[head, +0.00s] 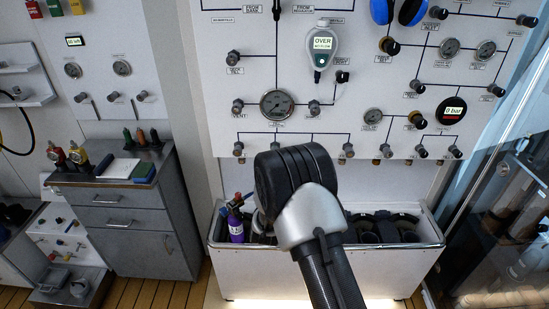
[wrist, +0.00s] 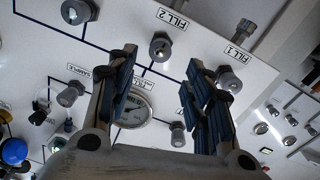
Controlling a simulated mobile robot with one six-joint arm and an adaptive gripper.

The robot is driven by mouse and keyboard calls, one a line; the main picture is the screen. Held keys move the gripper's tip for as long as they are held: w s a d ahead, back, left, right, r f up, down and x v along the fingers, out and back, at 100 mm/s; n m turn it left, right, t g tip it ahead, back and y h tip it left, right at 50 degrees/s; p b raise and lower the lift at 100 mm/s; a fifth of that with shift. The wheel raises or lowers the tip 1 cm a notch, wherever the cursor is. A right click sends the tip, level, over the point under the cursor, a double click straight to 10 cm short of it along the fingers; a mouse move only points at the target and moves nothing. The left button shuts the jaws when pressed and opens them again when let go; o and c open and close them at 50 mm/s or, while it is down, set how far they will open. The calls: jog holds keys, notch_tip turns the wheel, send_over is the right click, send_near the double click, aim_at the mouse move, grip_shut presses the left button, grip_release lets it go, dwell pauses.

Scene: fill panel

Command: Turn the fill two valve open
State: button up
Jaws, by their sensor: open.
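The fill two valve is a grey round knob (wrist: 160,46) on the white panel, beside the "FILL 2" label (wrist: 172,19) in the wrist view. My gripper (wrist: 162,58) is open and empty, with blue-padded fingers pointing at the panel. The knob shows in the gap between the two fingertips, slightly above the middle of that gap. I see no contact, and cannot tell how far the tips are from it. The knob's turned position is not clear. In the head view my arm covers part of the bottom valve row, and my gripper is hidden.
The "FILL 1" knob (wrist: 228,78) is close behind the right finger. A round gauge (wrist: 133,108) lies between the fingers. In the head view a white bin (head: 270,275) with a purple bottle (head: 236,227) stands below the panel. A grey cabinet (head: 120,215) stands at left.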

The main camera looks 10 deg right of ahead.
jog(key=b+x, duration=0.1)
jog(key=x, duration=0.6)
jog(key=shift+w, duration=0.35)
jog(key=c, duration=1)
jog(key=shift+c, duration=0.2)
jog(key=shift+f+n+b, duration=0.1)
jog(key=shift+n+b, duration=0.2)
jog(key=shift+n, duration=0.1)
jog(key=shift+n+b, duration=1.2)
jog(key=shift+n, duration=2.2)
